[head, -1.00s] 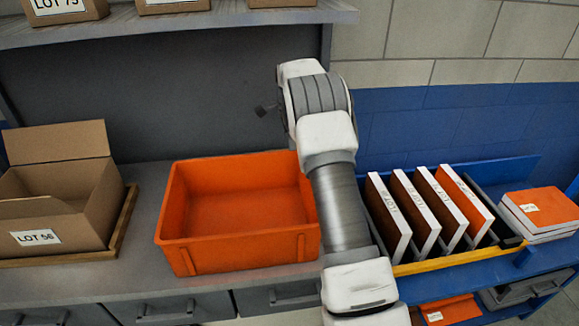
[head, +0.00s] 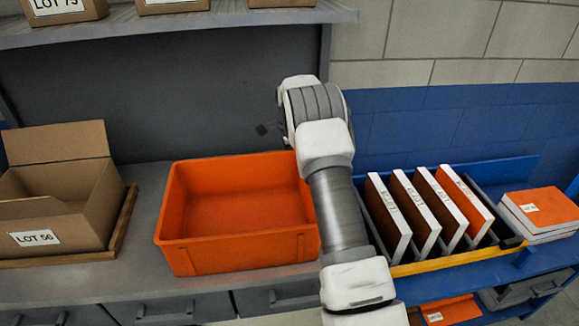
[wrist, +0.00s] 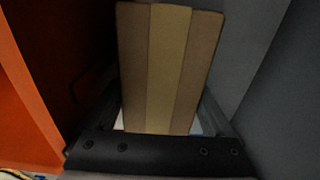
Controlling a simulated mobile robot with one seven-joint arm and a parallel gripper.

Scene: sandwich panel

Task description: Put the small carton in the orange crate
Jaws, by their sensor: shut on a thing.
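The small carton (wrist: 170,70) is brown with a lighter tape strip down its middle. It shows in the wrist view between the fingers of my gripper (wrist: 162,122), which is shut on it. The orange crate (head: 245,247) stands on the grey bench, left of my arm in the head view; the part of its inside that I can see is empty. An orange wall, apparently the crate's, fills the left side of the wrist view (wrist: 25,95), beside the carton. In the head view my arm hides the carton and most of my gripper.
An open cardboard box marked LOT 56 (head: 62,232) sits left of the crate. A shelf (head: 230,22) with boxes overhangs the back.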

